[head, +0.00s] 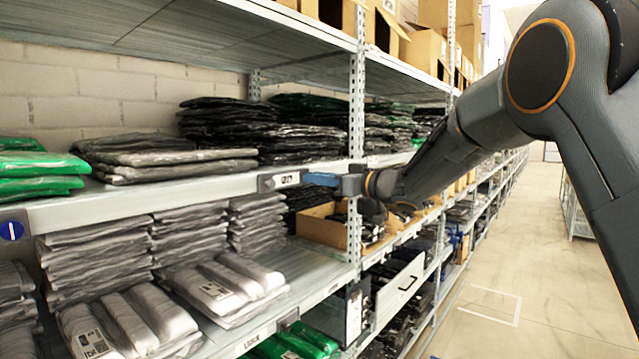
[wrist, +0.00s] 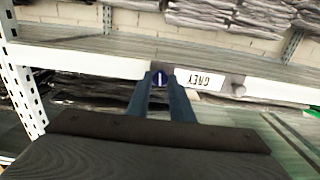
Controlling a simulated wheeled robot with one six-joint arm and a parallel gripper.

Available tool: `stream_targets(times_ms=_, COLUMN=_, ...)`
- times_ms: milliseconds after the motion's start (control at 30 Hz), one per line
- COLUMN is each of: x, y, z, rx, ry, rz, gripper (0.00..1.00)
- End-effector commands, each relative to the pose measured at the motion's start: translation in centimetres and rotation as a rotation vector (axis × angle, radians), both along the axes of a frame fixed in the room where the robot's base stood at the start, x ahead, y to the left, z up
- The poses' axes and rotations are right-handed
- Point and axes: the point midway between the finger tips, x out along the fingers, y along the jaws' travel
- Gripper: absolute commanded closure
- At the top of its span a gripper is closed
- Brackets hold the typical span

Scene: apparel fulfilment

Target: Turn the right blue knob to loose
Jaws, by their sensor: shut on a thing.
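The right blue knob (wrist: 158,79) is a small round dial with a white line on the shelf's front edge, beside a GREY label. In the wrist view its white line looks about upright. My gripper (wrist: 159,77) has its two blue fingers shut on the knob, one on each side. In the head view my gripper (head: 308,179) meets the shelf edge just right of the label, and its fingers hide this knob. Another blue knob (head: 12,231) with a white line sits at the far left of the same shelf edge.
The white label (wrist: 200,79) is upside down in the wrist view, with a round grey piece (wrist: 238,88) at its far end. A perforated shelf post (head: 356,130) stands close to my gripper. Bagged garments (head: 160,160) fill the shelves. The aisle floor (head: 520,240) at right is clear.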

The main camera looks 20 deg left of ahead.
Motion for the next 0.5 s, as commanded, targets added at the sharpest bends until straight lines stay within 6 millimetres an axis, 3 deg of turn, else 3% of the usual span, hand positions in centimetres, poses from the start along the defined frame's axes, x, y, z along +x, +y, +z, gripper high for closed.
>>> stream_targets(times_ms=500, x=0.03, y=0.02, z=-0.27, rx=-0.181, ry=-0.440, rz=0.000, gripper=1.00)
